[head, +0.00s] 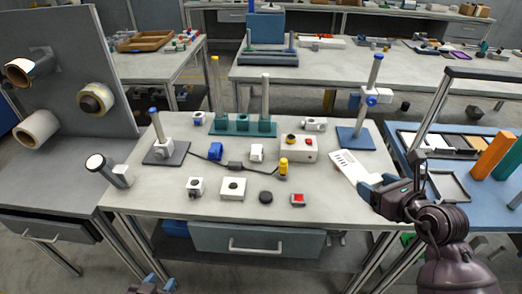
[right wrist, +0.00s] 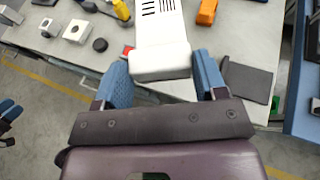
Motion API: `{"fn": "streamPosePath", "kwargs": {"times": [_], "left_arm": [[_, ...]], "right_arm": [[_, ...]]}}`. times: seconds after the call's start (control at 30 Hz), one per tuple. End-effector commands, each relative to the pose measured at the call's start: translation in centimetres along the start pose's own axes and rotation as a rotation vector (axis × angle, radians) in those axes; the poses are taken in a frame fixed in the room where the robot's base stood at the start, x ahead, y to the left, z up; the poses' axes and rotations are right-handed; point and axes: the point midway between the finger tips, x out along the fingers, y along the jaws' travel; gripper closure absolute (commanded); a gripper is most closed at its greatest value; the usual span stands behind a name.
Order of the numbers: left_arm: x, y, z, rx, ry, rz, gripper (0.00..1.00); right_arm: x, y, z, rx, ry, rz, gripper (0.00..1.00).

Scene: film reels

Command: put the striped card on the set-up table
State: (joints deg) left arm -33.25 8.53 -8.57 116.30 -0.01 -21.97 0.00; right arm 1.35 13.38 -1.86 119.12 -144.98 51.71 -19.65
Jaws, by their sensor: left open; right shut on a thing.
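The striped card (head: 348,168) is white with dark bars. It shows at the right edge of the set-up table (head: 155,202) in the head view and reaches in over the tabletop. My right gripper (head: 374,191) is shut on its near end. In the right wrist view the card (right wrist: 160,35) lies between the two blue fingers (right wrist: 160,80), with its dark stripes at the far end. I cannot tell whether it touches the table. My left gripper (head: 155,284) is open and empty, low in front of the table.
Blue stand with post (head: 357,135) is just behind the card. A control box (head: 298,148), yellow piece (head: 284,167), red button (head: 298,200) and black puck (head: 265,197) stand to its left. A blue cart (head: 405,158) with trays is on the right.

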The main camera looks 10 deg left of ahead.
Motion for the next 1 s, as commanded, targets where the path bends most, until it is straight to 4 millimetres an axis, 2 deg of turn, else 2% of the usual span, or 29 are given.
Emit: {"fn": "streamPosePath", "kwargs": {"times": [0.03, 0.2, 0.37, 0.53, 0.63, 0.73, 1.0], "left_arm": [[-0.8, -0.2, -1.4, -0.001, 0.005, -0.002, 0.57], [-1.9, -0.4, -1.9, -0.006, -0.012, -0.005, 0.57], [-2.5, -0.3, -1.8, -0.013, -0.021, -0.007, 0.57], [-2.5, -0.3, -1.4, -0.014, -0.028, -0.007, 0.57], [-2.4, -0.3, -1.4, -0.014, -0.026, -0.007, 0.57], [-2.2, -0.3, -1.5, -0.013, -0.023, -0.007, 0.57], [-1.7, -0.2, -1.4, -0.01, -0.016, -0.005, 0.57]], "right_arm": [[0.0, -0.7, 2.4, -0.001, -0.004, -0.007, 0.6], [1.2, -2.2, 4.6, 0.012, 0.013, -0.022, 0.6], [1.8, -2.9, 5.4, 0.02, 0.023, -0.028, 0.6], [2.0, -3.0, 5.3, 0.022, 0.026, -0.029, 0.6], [2.1, -3.0, 4.9, 0.023, 0.028, -0.029, 0.6], [2.6, -3.0, 3.5, 0.025, 0.029, -0.028, 0.6], [4.8, -2.9, -2.0, 0.025, 0.03, -0.028, 0.6]]}}
